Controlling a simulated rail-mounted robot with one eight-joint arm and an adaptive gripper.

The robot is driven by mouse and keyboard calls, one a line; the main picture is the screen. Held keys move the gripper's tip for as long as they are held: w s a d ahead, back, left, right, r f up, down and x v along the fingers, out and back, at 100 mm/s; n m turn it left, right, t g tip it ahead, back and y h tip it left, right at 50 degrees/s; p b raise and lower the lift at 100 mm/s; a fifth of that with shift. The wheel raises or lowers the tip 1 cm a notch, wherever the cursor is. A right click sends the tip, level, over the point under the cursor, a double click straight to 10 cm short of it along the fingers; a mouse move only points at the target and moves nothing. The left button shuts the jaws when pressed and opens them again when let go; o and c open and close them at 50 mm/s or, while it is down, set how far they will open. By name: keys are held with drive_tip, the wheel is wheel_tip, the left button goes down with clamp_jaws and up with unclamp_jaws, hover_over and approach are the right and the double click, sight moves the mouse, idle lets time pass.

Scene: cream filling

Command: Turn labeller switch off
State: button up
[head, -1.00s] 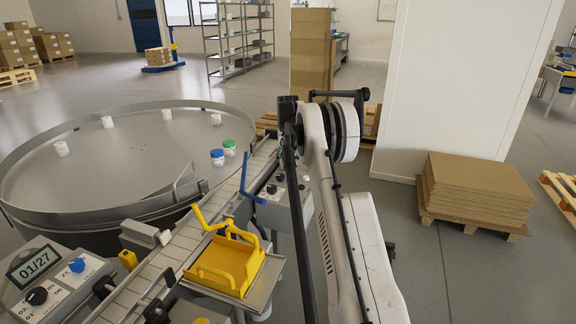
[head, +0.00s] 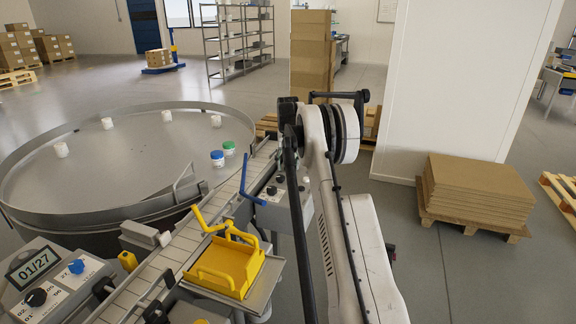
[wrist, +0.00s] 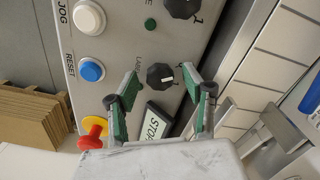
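In the wrist view, a black rotary knob (wrist: 160,76) with a white pointer mark sits on a grey control panel (wrist: 115,50). Partly hidden lettering beside it seems to begin "LAB". My gripper (wrist: 159,73) is open, its green-padded fingers on either side of the knob. A small gap seems to show on each side; I cannot tell whether either pad touches. A plate reading "STOP" (wrist: 155,122) lies just below the knob, partly covered. In the head view, my arm partly hides the panel (head: 271,211), and my gripper cannot be made out.
Close by on the panel are a blue RESET button (wrist: 91,69), a white JOG button (wrist: 89,17), another black knob (wrist: 182,6) and a red emergency stop (wrist: 92,131).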

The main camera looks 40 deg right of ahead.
sight(288, 166)
wheel_tip(288, 166, up, 12)
idle(0.6)
idle(0.5)
drive_tip(key=s+a+r+n+t, duration=0.1)
drive_tip(key=s+a+r, duration=0.1)
drive_tip(key=a+r, duration=0.5)
drive_tip(key=s+a+r+n+t, duration=0.15)
drive_tip(key=a+r, duration=0.25)
drive_tip(key=a, duration=0.5)
drive_tip(key=s+a+r+n+h, duration=0.1)
drive_tip(key=s+a+r, duration=0.3)
drive_tip(key=s+a, duration=0.75)
drive_tip(key=s+a+f+n+t, duration=0.2)
drive_tip(key=s+a+f+t, duration=0.1)
drive_tip(key=s+a, duration=1.05)
drive_tip(key=s+a+f+n+t, duration=0.1)
drive_tip(key=s+a+f, duration=0.2)
drive_tip(key=s, duration=0.3)
drive_tip(key=s+a+f+y, duration=0.1)
drive_tip(key=s+a+f, duration=0.2)
drive_tip(key=s+f, duration=0.3)
drive_tip(key=shift+s+a+n+t, duration=0.15)
drive_tip(key=shift+n+t, duration=0.2)
